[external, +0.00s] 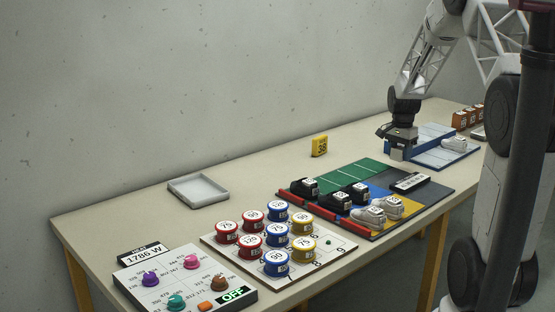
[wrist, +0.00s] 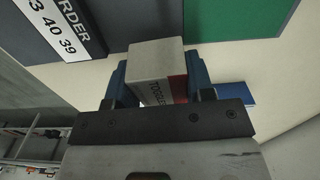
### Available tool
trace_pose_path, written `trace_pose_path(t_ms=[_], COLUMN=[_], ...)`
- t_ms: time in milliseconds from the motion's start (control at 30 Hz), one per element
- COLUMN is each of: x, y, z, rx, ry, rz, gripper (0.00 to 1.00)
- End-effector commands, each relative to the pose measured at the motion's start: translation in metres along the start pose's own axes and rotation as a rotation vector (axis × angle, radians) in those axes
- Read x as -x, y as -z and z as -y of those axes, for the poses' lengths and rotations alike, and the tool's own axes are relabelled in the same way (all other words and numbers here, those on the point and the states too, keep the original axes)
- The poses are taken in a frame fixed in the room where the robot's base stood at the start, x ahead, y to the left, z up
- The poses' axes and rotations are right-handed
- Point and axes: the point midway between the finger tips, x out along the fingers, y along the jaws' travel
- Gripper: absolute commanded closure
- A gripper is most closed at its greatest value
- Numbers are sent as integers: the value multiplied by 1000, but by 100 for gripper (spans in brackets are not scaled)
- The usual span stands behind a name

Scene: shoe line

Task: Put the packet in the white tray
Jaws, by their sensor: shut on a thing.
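My gripper (external: 397,148) is above the far right part of the table. In the wrist view its two blue fingers (wrist: 160,85) are shut on a small pale packet (wrist: 156,60) with a red band and partly hidden dark lettering. The packet shows small and greyish under the gripper in the external view (external: 396,155). The white tray (external: 198,202) is empty and lies flat at the table's back left, well away from my gripper. It is not in the wrist view.
A yellow numbered block (external: 319,146) stands at the back between the tray and my gripper. A coloured board (external: 345,172) with black and grey shoes, a board of numbered round tins (external: 320,262) and a heat panel (external: 140,275) lie along the front. A blue-edged board (external: 430,158) lies right of my gripper.

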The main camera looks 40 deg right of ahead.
Motion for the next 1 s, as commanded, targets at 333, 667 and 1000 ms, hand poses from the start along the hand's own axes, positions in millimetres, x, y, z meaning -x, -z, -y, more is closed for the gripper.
trace_pose_path(t_ms=[333,667,1000], x=[7,9,9], y=[-40,-61,-66], z=[-46,-70,-75], rx=[0,0,0], ry=[1,1,1], rz=[-1,-1,0], gripper=[81,81,81])
